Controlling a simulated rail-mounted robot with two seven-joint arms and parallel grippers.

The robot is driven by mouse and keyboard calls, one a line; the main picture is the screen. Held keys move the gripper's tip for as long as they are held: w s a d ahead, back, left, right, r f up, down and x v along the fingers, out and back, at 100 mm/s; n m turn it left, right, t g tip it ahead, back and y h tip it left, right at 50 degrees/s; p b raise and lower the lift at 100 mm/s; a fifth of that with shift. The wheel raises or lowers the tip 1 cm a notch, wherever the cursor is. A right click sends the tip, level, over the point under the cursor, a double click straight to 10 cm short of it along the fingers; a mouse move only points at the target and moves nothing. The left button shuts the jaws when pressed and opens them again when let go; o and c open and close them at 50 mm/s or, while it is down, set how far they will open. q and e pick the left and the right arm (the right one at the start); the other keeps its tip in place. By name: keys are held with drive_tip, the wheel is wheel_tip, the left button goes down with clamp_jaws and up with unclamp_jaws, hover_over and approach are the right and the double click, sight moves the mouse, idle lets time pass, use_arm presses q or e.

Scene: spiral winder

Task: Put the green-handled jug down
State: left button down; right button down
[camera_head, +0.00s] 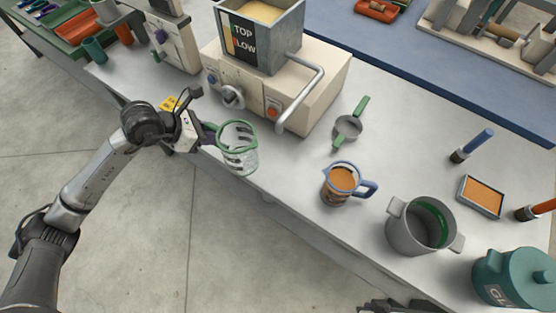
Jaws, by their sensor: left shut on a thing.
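The green-handled jug (240,160) is clear with a green rim and looks empty. My left gripper (207,134) comes in from the left and is shut on its green handle, which the fingers mostly hide. The jug is roughly upright, at the front edge of the grey worktop (290,178), in front of the cream machine. I cannot tell whether its base touches the worktop. My right gripper is not clearly in view; only a dark piece of mine shows at the bottom edge.
The cream machine (325,85) with its bent bar stands behind the jug. To the right are a green-handled strainer (348,128), a blue-handled jug (341,182) with orange contents, a grey pot (407,232) and a teal lidded pot (510,280). Worktop between the two jugs is clear.

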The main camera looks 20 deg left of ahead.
use_arm(q)
drive_tip(key=s+a+f+m, duration=0.1)
drive_tip(key=a+f, duration=0.5)
drive_tip(key=f, duration=0.3)
drive_tip(key=shift+g+h, duration=0.3)
drive_tip(key=shift+g, duration=0.1)
drive_tip(key=w+d, duration=0.2)
drive_tip(key=d, duration=0.1)
drive_tip(key=w+d, duration=0.5)
drive_tip(key=d, duration=0.2)
drive_tip(key=shift+w+d+f+b, duration=0.1)
drive_tip(key=shift+w+f+b, duration=0.05)
drive_tip(key=shift+f+b, duration=0.2)
drive_tip(key=shift+w+d, duration=0.45)
drive_tip(key=shift+d, duration=0.1)
drive_tip(key=w+d, duration=0.2)
drive_tip(key=d, duration=0.1)
drive_tip(key=shift+w+r, duration=0.1)
drive_tip(key=shift+f+b, duration=0.4)
drive_tip(key=shift+f, duration=0.2)
drive_tip(key=shift+a+f, duration=0.1)
drive_tip(key=shift+f, duration=0.1)
drive_tip(key=shift+s+a, duration=0.1)
drive_tip(key=shift+s, duration=0.1)
drive_tip(key=shift+w, duration=0.1)
